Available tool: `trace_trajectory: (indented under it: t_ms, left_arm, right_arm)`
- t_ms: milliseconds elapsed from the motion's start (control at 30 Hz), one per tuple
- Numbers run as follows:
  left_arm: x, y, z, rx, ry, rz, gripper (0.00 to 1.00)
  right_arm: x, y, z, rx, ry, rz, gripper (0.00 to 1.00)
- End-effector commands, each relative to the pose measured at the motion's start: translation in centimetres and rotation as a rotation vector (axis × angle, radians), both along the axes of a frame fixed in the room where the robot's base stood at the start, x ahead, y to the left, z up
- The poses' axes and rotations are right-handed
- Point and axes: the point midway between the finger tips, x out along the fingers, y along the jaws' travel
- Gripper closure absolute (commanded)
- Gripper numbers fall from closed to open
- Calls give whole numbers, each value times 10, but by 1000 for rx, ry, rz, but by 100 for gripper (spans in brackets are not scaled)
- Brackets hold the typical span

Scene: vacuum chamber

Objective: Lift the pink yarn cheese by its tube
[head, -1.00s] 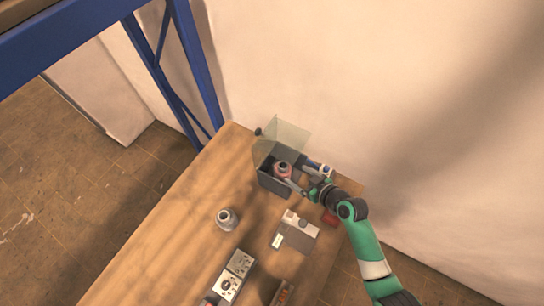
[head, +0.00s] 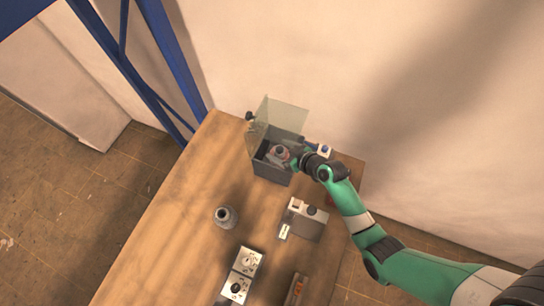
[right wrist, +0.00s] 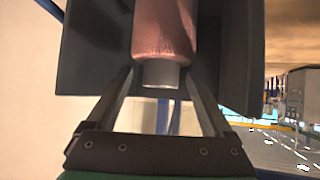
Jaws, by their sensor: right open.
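The pink yarn cheese (head: 279,152) stands inside a dark grey open box (head: 270,176) at the back of the table, seen from above in the head view. In the right wrist view the pink yarn (right wrist: 165,32) shows with its pale grey tube (right wrist: 161,74) end sticking out towards my gripper. My right gripper (head: 294,160) reaches in over the box from the right. Its open fingers, seen in the right wrist view (right wrist: 158,82), lie either side of the tube, with a gap at each side. I cannot tell how deep they reach along it. My left gripper is out of view.
A clear lid (head: 281,115) stands open behind the box. A grey jar (head: 226,216), a white-and-grey device (head: 306,219), a panel with dials (head: 239,276) and a small brown block (head: 296,289) stand on the wooden table (head: 180,220). The table's left part is free.

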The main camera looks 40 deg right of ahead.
Motion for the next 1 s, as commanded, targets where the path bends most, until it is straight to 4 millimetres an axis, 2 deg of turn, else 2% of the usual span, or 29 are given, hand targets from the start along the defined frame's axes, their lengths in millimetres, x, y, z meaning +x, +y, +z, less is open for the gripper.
trace_trajectory:
  t_ms: [233, 700, 1000]
  left_arm:
    - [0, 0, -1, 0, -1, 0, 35]
    - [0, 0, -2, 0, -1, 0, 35]
    - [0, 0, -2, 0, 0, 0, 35]
  right_arm:
    - [1, -1, -2, 1, 0, -3, 16]
    - [0, -1, -3, 0, 3, -1, 100]
    - [0, -1, -3, 0, 4, -1, 100]
